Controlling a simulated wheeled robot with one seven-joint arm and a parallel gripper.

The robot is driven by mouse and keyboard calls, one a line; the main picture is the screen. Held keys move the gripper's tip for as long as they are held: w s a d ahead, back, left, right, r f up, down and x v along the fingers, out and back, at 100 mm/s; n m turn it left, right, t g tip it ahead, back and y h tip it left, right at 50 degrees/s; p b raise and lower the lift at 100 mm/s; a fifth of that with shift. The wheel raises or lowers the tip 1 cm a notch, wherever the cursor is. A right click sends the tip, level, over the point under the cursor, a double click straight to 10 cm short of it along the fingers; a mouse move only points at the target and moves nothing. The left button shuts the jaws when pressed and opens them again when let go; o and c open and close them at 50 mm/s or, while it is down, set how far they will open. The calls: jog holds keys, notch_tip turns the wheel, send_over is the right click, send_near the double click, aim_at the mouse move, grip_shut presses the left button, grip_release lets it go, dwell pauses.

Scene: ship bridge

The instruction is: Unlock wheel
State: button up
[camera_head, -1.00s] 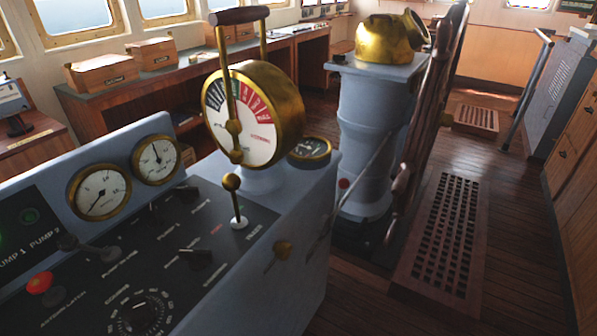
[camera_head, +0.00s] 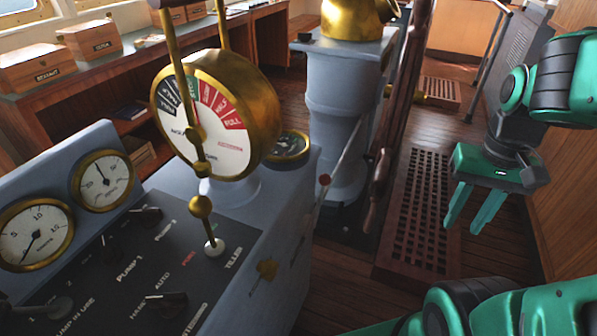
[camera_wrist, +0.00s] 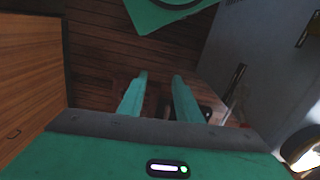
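The ship's wheel (camera_head: 405,100) is seen nearly edge-on as a dark wooden rim with handles, just right of the grey-blue pedestal (camera_head: 345,85). My green gripper (camera_head: 470,222) is open and empty, right of the wheel, over the wooden floor grating, fingers pointing down. In the wrist view, its two fingers (camera_wrist: 158,97) stand apart with nothing between them. A small red spot shows right of them.
A grey-blue console (camera_head: 110,250) with gauges, knobs and a brass telegraph (camera_head: 215,115) fills the left. A wooden grating (camera_head: 420,215) lies on the floor right of the wheel. Wooden cabinets (camera_head: 560,200) stand at the right edge. A brass binnacle top sits on the pedestal.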

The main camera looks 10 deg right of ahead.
jog(key=shift+d, duration=0.4)
jog(key=shift+o, duration=2)
jog(key=shift+s+r, duration=0.25)
jog(key=shift+s, duration=0.05)
jog(key=n+t+y, duration=0.3)
jog(key=n+y, duration=0.1)
jog(key=n, duration=1.5)
send_near(327, 176)
jog(key=x, duration=1)
jog(key=shift+d, duration=0.1)
